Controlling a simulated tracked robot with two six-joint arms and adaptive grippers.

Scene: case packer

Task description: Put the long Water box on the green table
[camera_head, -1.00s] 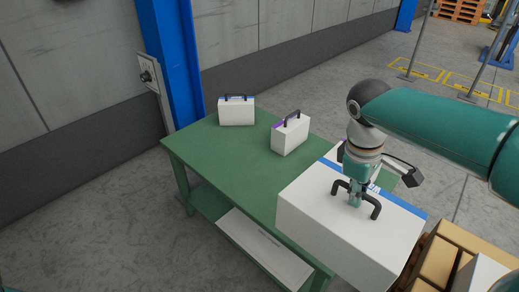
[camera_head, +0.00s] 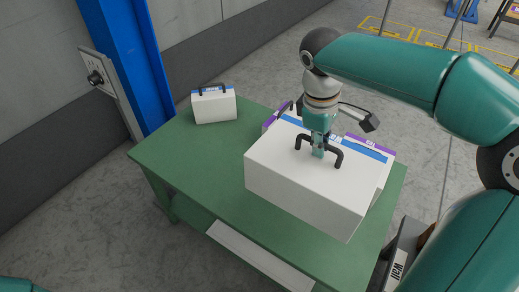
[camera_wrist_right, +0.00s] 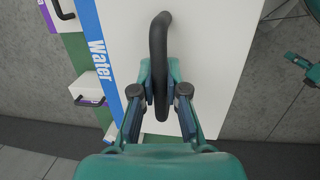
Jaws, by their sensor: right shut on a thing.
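The long Water box (camera_head: 300,186) is white with a blue stripe and a black handle. In the head view it is over the right part of the green table (camera_head: 190,178). My right gripper (camera_head: 318,152) is shut on its handle from above. In the right wrist view the handle stands between the fingers (camera_wrist_right: 158,110), and the blue stripe on the box (camera_wrist_right: 205,40) reads "Water". I cannot tell whether its underside touches the table. My left gripper is not in view.
A small white box with a blue stripe (camera_head: 214,107) stands at the table's back left. Purple-striped white box parts (camera_head: 384,152) show behind the long box, partly hidden. The table's left and front-left top is clear. A blue post (camera_head: 124,60) stands behind the left corner.

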